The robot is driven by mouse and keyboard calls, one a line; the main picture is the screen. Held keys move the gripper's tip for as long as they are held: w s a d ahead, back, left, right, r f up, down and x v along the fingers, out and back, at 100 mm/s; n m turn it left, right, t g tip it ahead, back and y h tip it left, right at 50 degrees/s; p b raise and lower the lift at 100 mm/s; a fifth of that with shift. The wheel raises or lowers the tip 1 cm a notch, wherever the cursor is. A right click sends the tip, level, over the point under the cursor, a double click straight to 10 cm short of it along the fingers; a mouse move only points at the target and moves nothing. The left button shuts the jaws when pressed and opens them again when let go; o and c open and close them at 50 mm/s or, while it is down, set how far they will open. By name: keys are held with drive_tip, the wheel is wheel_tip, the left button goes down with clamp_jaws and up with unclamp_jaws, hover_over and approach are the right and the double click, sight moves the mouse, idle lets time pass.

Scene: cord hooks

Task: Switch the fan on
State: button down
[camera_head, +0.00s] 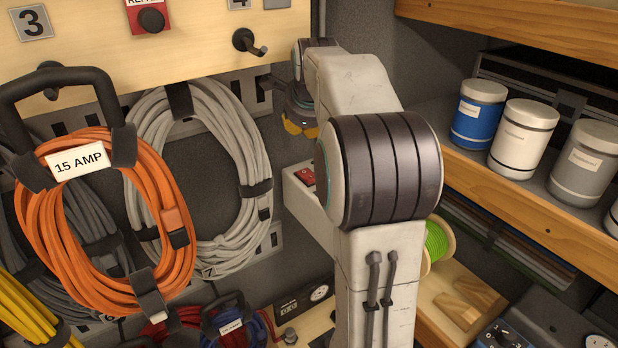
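I see no fan for certain. A red rocker-like switch (305,177) sits on a pale grey box (300,198), partly hidden behind my arm. My gripper (300,128) is dark with yellow-orange tips. It points down and appears above the switch in the picture, apart from it. The gripper is small and partly behind my arm, so its opening does not show clearly. A red plate with a dark round knob (152,20) is on the wooden board at the top left; its label is cut off.
A coiled orange cord (65,230) labelled 15 AMP and a grey cord (245,225) hang at the left. An empty dark hook (249,42) sticks out of the board. Jars, including a blue one (478,120), stand on the right shelf. A green spool (436,240) is below.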

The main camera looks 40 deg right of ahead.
drive_tip(key=shift+w+r, duration=0.1)
drive_tip(key=b, duration=0.9)
approach(305, 171)
drive_tip(key=x, duration=0.5)
drive_tip(key=shift+w, duration=0.5)
drive_tip(key=shift+d+f, duration=0.1)
drive_tip(key=shift+f, duration=0.1)
idle(0.5)
drive_tip(key=shift+s+f, duration=0.1)
drive_tip(key=shift+f, duration=0.15)
drive_tip(key=shift+f+b, duration=0.3)
drive_tip(key=shift+b, duration=0.15)
idle(0.7)
drive_tip(key=shift+r, duration=0.2)
drive_tip(key=shift+r+p, duration=0.6)
drive_tip(key=shift+p, duration=0.25)
